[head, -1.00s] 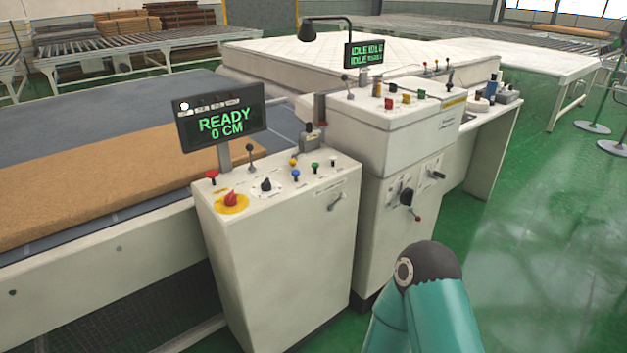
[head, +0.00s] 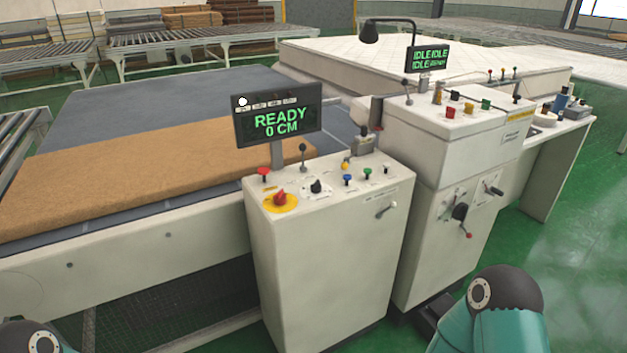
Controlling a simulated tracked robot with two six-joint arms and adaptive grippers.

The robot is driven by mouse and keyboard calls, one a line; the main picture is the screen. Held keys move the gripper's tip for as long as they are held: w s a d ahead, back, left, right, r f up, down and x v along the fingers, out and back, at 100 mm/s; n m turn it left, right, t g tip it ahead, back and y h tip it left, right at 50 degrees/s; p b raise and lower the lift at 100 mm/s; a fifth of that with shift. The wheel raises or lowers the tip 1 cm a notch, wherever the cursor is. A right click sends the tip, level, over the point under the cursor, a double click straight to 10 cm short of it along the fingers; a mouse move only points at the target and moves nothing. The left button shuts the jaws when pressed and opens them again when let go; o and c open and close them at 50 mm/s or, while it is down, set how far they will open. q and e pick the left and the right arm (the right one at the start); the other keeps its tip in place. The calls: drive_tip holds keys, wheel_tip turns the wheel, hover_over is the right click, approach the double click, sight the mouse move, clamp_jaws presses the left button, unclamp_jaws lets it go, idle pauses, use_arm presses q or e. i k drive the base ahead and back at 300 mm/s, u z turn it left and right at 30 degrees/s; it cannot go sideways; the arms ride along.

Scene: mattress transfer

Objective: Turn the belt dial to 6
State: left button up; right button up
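The near control cabinet (head: 330,255) has a sloped white top with several controls. A black rotary knob (head: 316,187) with a pale scale around it sits there, beside a red knob on a yellow disc (head: 280,199); it looks like the belt dial, but its marks are too small to read. The display (head: 277,118) above reads READY and 0 CM. Neither gripper shows; only a teal and black link of my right arm at the lower right and part of my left arm at the lower left corner are visible.
A brown slab (head: 150,175) lies on the grey belt (head: 150,105) at left. A taller white cabinet (head: 450,150) with levers and another display (head: 430,58) adjoins on the right. A white mattress (head: 340,58) lies behind. Green floor is open at right.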

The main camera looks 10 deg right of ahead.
sight(315, 187)
drive_tip(key=i, duration=0.9)
